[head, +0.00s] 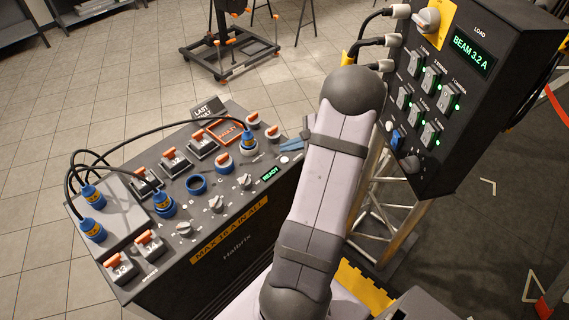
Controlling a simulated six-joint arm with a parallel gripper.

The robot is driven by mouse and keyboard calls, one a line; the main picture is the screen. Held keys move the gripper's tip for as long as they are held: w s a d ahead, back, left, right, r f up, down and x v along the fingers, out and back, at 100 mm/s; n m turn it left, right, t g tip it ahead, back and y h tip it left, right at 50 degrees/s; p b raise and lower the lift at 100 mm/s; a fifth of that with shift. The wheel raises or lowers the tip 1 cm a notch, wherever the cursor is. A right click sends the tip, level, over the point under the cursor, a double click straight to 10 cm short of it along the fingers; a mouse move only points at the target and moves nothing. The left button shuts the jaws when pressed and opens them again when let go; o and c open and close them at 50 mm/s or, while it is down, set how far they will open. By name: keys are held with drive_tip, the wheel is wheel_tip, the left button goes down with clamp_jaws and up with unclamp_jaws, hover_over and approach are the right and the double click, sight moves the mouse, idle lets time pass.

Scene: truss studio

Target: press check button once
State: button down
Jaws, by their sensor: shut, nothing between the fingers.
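A sloped black console (225,245) stands left of my arm, with several switches, knobs and blue sockets on top. A small pale round button (284,159) sits at its right end, beside a green READY display (270,173). A black load box (470,110) at the upper right has a display reading BEAM 3.2 A, and another small pale round spot (389,126) on its lower left. I cannot read a label that marks either as the check button. My gripper is not visible; my large grey arm link fills the middle and may hide it.
Black cables with blue plugs (93,229) arch over the console's left part. A blue-grey piece (290,146) lies by its right end. The load box stands on a metal truss (400,215). A wheeled stand (230,50) is behind on open tiled floor.

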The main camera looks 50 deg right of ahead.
drive_tip(key=shift+f+b, duration=0.6)
drive_tip(key=shift+f, duration=0.45)
drive_tip(key=shift+f, duration=0.1)
idle(1.3)
drive_tip(key=shift+f+b, duration=0.3)
drive_tip(key=shift+b, duration=0.2)
drive_tip(key=shift+f+b, duration=0.45)
idle(0.6)
drive_tip(key=shift+r, duration=0.15)
drive_tip(key=shift+r+p, duration=0.6)
drive_tip(key=shift+r, duration=0.15)
wheel_tip(320, 180, up, 5)
drive_tip(key=p, duration=0.3)
drive_tip(key=shift+p, duration=0.3)
